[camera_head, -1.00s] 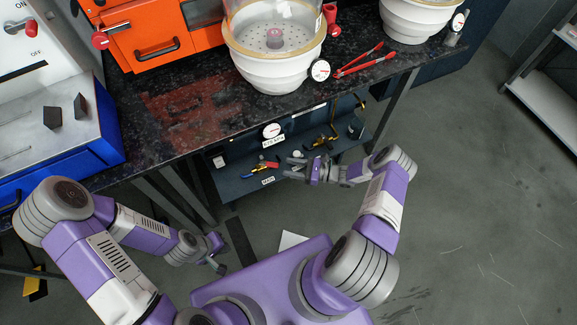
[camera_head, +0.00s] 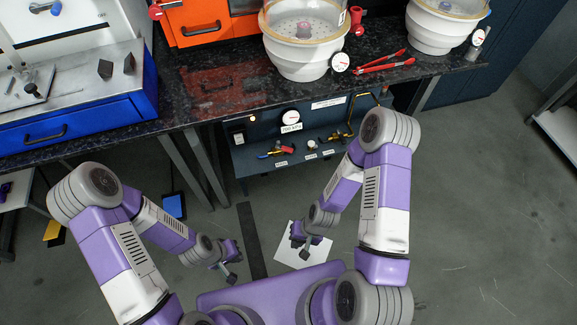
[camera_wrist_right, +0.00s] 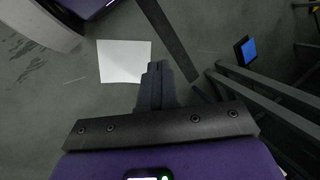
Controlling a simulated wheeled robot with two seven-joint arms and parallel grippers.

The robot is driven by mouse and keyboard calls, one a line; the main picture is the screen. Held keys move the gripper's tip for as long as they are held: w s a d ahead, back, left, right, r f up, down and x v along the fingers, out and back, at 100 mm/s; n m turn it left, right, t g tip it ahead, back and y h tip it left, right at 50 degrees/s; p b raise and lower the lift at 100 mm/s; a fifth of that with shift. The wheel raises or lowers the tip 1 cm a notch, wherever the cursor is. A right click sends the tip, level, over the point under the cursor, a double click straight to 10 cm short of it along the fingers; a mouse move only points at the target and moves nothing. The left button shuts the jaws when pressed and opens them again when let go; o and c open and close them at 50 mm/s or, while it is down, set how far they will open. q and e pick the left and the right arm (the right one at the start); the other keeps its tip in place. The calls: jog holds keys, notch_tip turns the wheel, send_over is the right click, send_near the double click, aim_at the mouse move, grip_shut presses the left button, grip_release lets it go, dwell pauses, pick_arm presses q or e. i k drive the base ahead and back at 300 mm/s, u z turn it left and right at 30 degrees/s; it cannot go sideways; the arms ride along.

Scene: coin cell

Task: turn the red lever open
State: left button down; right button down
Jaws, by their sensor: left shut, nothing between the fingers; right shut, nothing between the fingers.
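A small red lever (camera_head: 288,149) shows on the dark shelf unit under the bench in the head view, beside yellow and blue parts. It is too small to tell its exact angle. My right gripper (camera_head: 303,252) is shut and empty, well below and apart from the lever, in front of a white sheet on the floor. In the right wrist view its fingers (camera_wrist_right: 157,84) are together over the floor; the lever is not in that view. My left gripper (camera_head: 231,277) is shut and empty, low at the left and far from the lever.
The dark panel carries a round gauge (camera_head: 291,118), with more small valve parts (camera_head: 337,138) to the right. The black bench (camera_head: 215,88) overhangs it and bears white vessels (camera_head: 292,62) and red tongs (camera_head: 381,63). Open floor lies between my grippers and the shelf.

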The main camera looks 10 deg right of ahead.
aim_at(290, 150)
jog(key=k, duration=1.3)
jog(key=u, duration=0.6)
jog(key=i, duration=0.5)
jog(key=u, duration=0.7)
jog(key=i, duration=0.75)
jog(key=z, duration=0.85)
jog(key=i, duration=0.45)
jog(key=z, duration=0.55)
